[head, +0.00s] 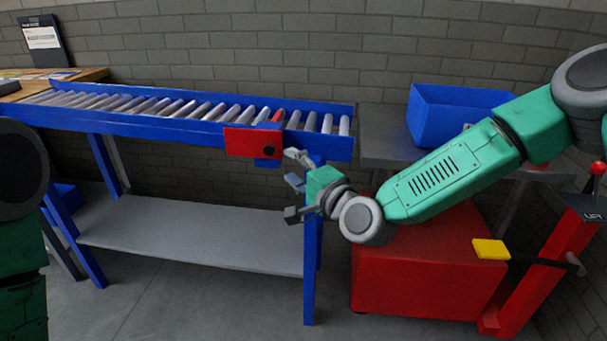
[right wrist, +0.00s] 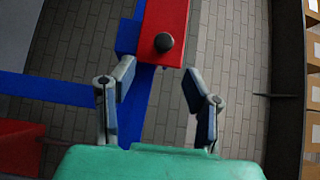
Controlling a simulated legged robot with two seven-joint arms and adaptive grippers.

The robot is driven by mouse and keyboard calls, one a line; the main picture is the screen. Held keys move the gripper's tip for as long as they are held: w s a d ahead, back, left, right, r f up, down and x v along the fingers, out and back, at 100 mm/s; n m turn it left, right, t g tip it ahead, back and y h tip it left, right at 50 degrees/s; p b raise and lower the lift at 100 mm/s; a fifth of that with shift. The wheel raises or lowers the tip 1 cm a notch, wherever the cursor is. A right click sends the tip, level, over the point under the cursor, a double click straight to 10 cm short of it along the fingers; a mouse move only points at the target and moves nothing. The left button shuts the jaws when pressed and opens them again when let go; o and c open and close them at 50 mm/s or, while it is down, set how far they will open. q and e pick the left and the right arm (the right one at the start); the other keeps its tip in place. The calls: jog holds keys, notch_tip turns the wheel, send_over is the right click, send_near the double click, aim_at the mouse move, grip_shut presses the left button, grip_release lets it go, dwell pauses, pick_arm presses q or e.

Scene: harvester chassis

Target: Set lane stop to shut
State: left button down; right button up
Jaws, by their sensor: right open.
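The lane stop is a red plate (head: 245,142) with a black knob (head: 269,150), on the front rail near the right end of the blue roller conveyor (head: 180,128). A red piece (head: 277,116) shows between the rollers above it. My right gripper (head: 292,184) is open and empty, just below and right of the knob. In the right wrist view the red plate (right wrist: 178,18) and round knob (right wrist: 163,42) lie beyond the fingertips (right wrist: 159,76); I see no contact. My left gripper is out of view.
A blue bin (head: 455,112) stands on a grey shelf right of the conveyor. A red cabinet (head: 430,262) stands below it, beside a red stand with a yellow pad (head: 491,249). The grey lower shelf (head: 200,236) is empty. A brick wall is behind.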

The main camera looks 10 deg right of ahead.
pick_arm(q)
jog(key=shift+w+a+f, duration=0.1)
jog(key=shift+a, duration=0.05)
pick_arm(e)
jog(key=v, duration=0.4)
jog(key=shift+f, duration=0.15)
jog(key=s+d+f+n+g+h+p, duration=0.15)
jog(key=s+f+n+g, duration=0.3)
jog(key=s+f, duration=0.55)
jog(key=s+d+f+n+g+h+p, duration=0.1)
jog(key=s+d+f+n+g+p, duration=0.3)
jog(key=s+f, duration=0.6)
pick_arm(q)
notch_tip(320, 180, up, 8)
jog(key=p, duration=0.1)
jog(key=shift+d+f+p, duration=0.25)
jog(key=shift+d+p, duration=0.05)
jog(key=shift+p, duration=0.1)
pick_arm(e)
jog(key=s+d+f+n+g+h, duration=0.1)
jog(key=s+d+n+g+h, duration=0.1)
jog(key=s+d, duration=0.4)
jog(key=s+d+f+n+g+h, duration=0.2)
jog(key=s+d+g, duration=0.3)
jog(key=s, duration=0.7)
jog(key=shift+s+d+f+n+h, duration=0.15)
jog(key=shift+d+f+n+h, duration=0.25)
jog(key=shift+d+h, duration=0.6)
